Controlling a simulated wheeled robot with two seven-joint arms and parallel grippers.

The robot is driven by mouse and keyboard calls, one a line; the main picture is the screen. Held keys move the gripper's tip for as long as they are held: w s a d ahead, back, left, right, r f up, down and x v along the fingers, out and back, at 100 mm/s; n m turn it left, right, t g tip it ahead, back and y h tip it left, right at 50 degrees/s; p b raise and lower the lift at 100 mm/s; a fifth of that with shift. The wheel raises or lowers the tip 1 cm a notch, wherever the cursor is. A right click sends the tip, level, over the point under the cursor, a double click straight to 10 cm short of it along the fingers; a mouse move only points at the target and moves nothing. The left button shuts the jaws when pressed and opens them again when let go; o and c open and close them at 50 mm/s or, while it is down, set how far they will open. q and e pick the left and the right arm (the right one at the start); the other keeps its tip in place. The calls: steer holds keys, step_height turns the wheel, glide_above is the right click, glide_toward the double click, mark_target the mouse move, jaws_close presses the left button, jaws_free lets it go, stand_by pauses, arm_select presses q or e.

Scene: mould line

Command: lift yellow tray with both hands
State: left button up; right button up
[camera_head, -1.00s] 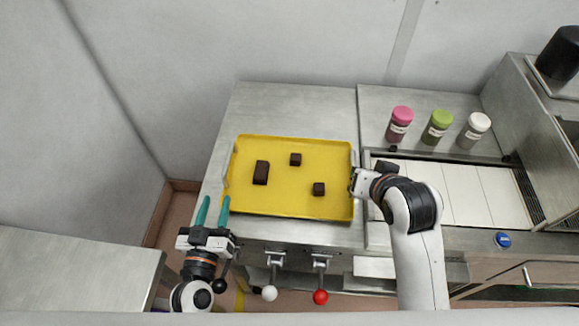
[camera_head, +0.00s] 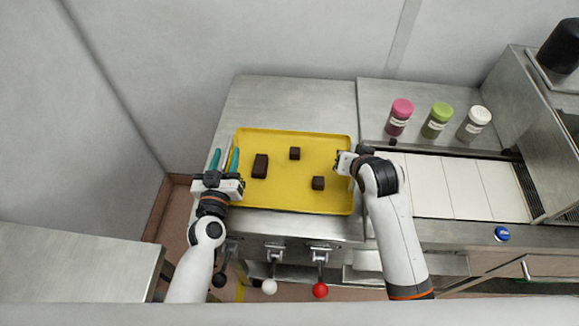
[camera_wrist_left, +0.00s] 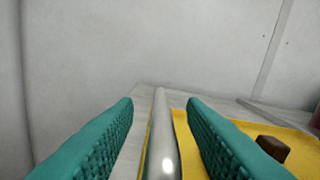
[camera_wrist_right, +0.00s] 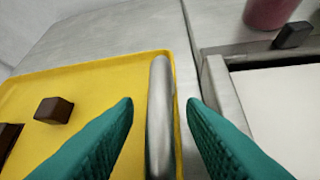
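The yellow tray (camera_head: 290,198) lies on the steel counter with three dark brown blocks on it, one of them the block at its left (camera_head: 260,166). My left gripper (camera_head: 225,160) is at the tray's left edge. Its teal fingers are open, one on each side of a metal handle bar (camera_wrist_left: 162,140), with gaps on both sides. My right gripper (camera_head: 340,162) is at the tray's right edge. In the right wrist view its fingers are open on either side of the right handle bar (camera_wrist_right: 160,115), apart from it.
Pink-, green- and white-lidded jars (camera_head: 399,118) stand behind a row of white panels (camera_head: 440,185) on the right. Levers with a white knob (camera_head: 270,287) and a red knob (camera_head: 320,290) hang at the counter's front. The counter behind the tray (camera_head: 290,100) is clear.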

arm_select(q)
steer(key=shift+w, duration=0.15)
arm_select(e)
steer(key=shift+w+f, duration=0.1)
steer(key=shift+f, duration=0.05)
arm_select(q)
jaws_close()
arm_select(e)
jaws_close()
steer(key=shift+a, duration=0.1)
arm_select(q)
steer(key=shift+r, duration=0.15)
